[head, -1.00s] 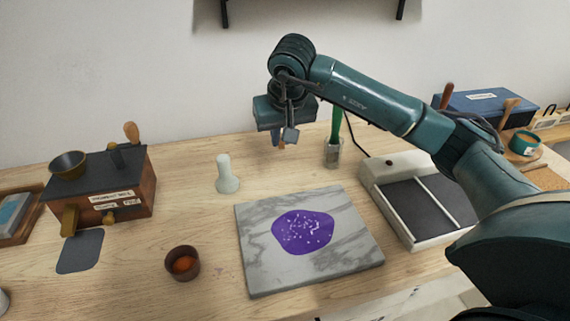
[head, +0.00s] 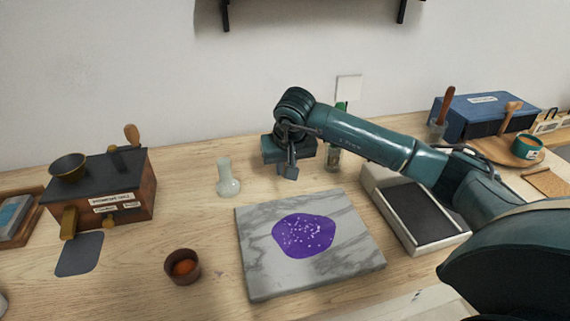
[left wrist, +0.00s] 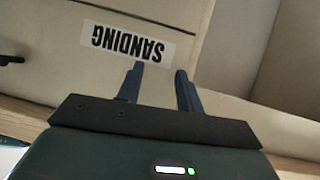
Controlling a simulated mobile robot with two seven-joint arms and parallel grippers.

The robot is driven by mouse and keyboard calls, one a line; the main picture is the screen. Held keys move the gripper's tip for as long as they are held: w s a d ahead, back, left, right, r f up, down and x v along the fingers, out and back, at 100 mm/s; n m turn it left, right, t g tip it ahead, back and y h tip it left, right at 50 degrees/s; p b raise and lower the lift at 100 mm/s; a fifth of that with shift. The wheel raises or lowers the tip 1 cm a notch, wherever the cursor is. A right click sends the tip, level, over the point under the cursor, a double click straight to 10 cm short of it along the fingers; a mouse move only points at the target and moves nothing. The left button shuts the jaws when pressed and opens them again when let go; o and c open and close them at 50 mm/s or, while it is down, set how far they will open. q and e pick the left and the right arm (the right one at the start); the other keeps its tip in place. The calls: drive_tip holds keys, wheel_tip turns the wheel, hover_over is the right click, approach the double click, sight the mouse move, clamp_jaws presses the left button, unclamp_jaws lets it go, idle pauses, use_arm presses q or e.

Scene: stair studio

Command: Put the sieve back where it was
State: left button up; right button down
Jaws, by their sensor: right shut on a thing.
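My right gripper (head: 288,171) is low over the back middle of the bench, behind the marble slab. It is shut on what I take to be the sieve, but its fingers and wrist hide nearly all of it. I make out no sieve anywhere else, and I cannot tell whether the held thing touches the bench. My left gripper (left wrist: 160,88) is open and empty in the left wrist view, in front of a beige surface (left wrist: 60,50) with an upside-down "SANDING" label. It does not show in the head view.
The marble slab (head: 345,220) bears a purple patch with white specks. A pale glass flask (head: 228,184) stands left of my right gripper, and a glass jar (head: 334,158) stands close on its right. A brown cup (head: 183,268) stands front left. A dark-topped tray (head: 415,210) lies at right.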

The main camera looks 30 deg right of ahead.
drive_tip(key=c, duration=1.5)
unclamp_jaws()
drive_tip(key=shift+o, duration=0.2)
drive_tip(key=shift+r, duration=0.25)
drive_tip(key=v, duration=1.1)
drive_tip(key=shift+s+r, duration=0.2)
drive_tip(key=shift+r, duration=0.1)
drive_tip(key=shift+a, duration=0.1)
